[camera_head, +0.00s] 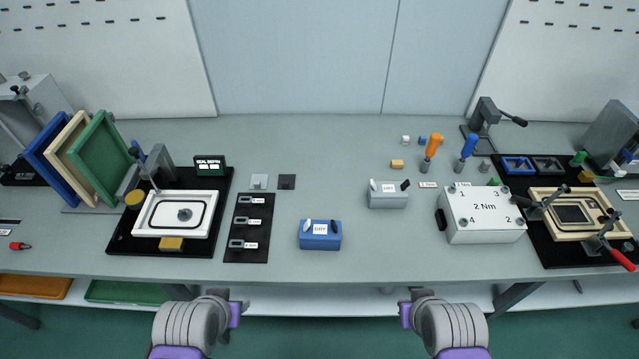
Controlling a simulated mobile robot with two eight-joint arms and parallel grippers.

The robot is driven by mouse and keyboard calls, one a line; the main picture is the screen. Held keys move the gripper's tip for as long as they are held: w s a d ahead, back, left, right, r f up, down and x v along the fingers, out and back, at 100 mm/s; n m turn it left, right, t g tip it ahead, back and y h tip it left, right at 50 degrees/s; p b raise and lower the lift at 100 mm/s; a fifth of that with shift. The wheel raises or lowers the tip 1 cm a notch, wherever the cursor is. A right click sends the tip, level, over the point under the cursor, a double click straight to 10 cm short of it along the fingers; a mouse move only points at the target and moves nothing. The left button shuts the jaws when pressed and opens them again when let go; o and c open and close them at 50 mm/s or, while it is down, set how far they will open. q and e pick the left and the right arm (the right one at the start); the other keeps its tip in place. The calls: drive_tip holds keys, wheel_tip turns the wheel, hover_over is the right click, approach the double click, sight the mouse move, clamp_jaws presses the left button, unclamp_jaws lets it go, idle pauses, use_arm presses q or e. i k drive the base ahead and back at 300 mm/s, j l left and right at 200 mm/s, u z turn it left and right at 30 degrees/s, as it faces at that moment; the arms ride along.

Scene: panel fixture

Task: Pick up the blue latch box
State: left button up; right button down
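The blue latch box (320,241) stands on the grey table near its front edge, a little left of the view's middle. It has a white label on its front, with a white latch at its upper left and a dark latch at its upper right. My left gripper (238,312) is in front of the table edge, below and left of the box, apart from it. My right gripper (405,313) is also in front of the edge, below and right of the box. Their fingers are too foreshortened to tell whether they are open. Nothing hides the box.
A grey latch box (388,200) stands behind and right of the blue one. A black slotted strip (247,251) lies to its left. A white "2 Nm" box (484,222) stands to the right. The table (345,262) is bare immediately around the blue box.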

sight(321, 236)
drive_tip(key=l+u, duration=0.25)
drive_tip(key=u, duration=0.15)
drive_tip(key=l+u, duration=0.5)
drive_tip(key=u, duration=0.25)
